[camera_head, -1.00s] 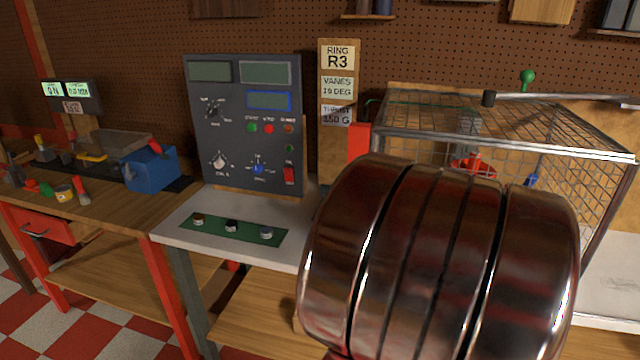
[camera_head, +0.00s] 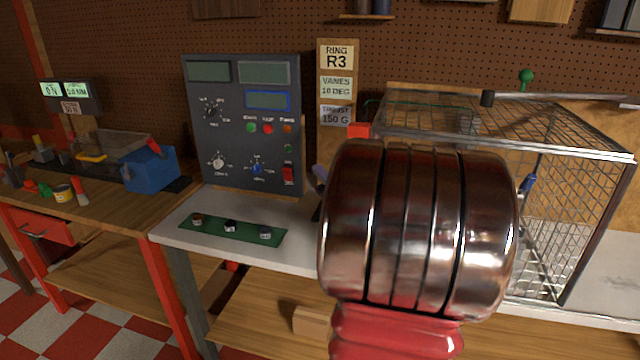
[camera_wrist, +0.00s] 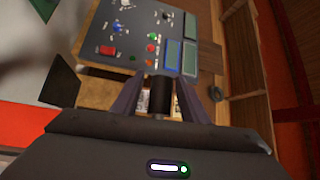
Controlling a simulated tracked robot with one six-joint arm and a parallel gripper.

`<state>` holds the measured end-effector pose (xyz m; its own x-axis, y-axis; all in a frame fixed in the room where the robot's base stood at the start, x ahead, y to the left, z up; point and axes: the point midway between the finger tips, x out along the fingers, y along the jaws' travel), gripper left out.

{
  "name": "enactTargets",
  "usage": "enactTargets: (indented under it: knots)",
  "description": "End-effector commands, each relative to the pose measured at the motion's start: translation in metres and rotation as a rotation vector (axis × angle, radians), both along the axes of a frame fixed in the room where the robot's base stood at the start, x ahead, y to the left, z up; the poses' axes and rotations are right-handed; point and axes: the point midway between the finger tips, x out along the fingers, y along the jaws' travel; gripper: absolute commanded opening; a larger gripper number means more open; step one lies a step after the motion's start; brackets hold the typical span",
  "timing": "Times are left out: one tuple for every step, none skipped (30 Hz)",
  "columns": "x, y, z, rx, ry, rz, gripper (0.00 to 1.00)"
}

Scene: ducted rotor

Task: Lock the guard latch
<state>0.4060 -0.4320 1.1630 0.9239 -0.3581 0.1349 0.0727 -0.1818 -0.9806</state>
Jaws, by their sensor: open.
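The guard is a wire-mesh cage (camera_head: 575,140) with a metal frame, right of the control panel in the head view. A red block (camera_head: 359,131) shows at its left end, its lower part hidden behind my arm. I cannot tell for sure which part is the latch. In the wrist view my gripper (camera_wrist: 163,93) is open, and a short dark cylinder (camera_wrist: 161,100) shows between its fingers. I cannot tell whether they touch it. In the head view my arm hides most of the gripper and the near left side of the cage.
The control panel (camera_head: 243,120) stands left of my arm. A green strip with several small knobs (camera_head: 231,228) lies on the white bench top (camera_head: 190,208). A bar with a black end (camera_head: 488,98) and a green knob (camera_head: 527,77) are above the cage. A blue vise (camera_head: 150,168) is far left.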

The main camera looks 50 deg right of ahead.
Motion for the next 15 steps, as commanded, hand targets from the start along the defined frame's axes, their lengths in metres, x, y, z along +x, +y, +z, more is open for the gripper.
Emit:
enactTargets:
  knots:
    - [0.0043, -0.0012, 0.0003, 0.001, 0.000, 0.001, 0.40]
    - [0.0058, -0.0017, 0.0004, 0.001, 0.000, 0.001, 0.40]
    - [0.0073, -0.0024, 0.0006, 0.001, 0.000, 0.001, 0.40]
    - [0.0082, -0.0027, 0.0007, 0.001, 0.000, 0.000, 0.40]
    - [0.0088, -0.0029, 0.0009, 0.001, 0.000, 0.000, 0.40]
    - [0.0092, -0.0031, 0.0009, 0.001, 0.000, 0.000, 0.40]
    - [0.0093, -0.0031, 0.0011, 0.001, 0.000, 0.000, 0.40]
    - [0.0093, -0.0031, 0.0011, 0.001, 0.000, 0.000, 0.40]
    - [0.0093, -0.0031, 0.0011, 0.001, 0.000, 0.000, 0.40]
    - [0.0092, -0.0031, 0.0010, 0.001, 0.000, 0.000, 0.40]
    - [0.0092, -0.0031, 0.0010, 0.001, 0.000, 0.000, 0.40]
    - [0.0092, -0.0030, 0.0010, 0.001, 0.000, 0.000, 0.40]
    - [0.0092, -0.0029, 0.0011, 0.001, 0.000, 0.000, 0.39]
    - [0.0091, -0.0029, 0.0010, 0.001, 0.000, 0.001, 0.37]
    - [0.0091, -0.0028, 0.0011, 0.001, 0.000, 0.001, 0.34]
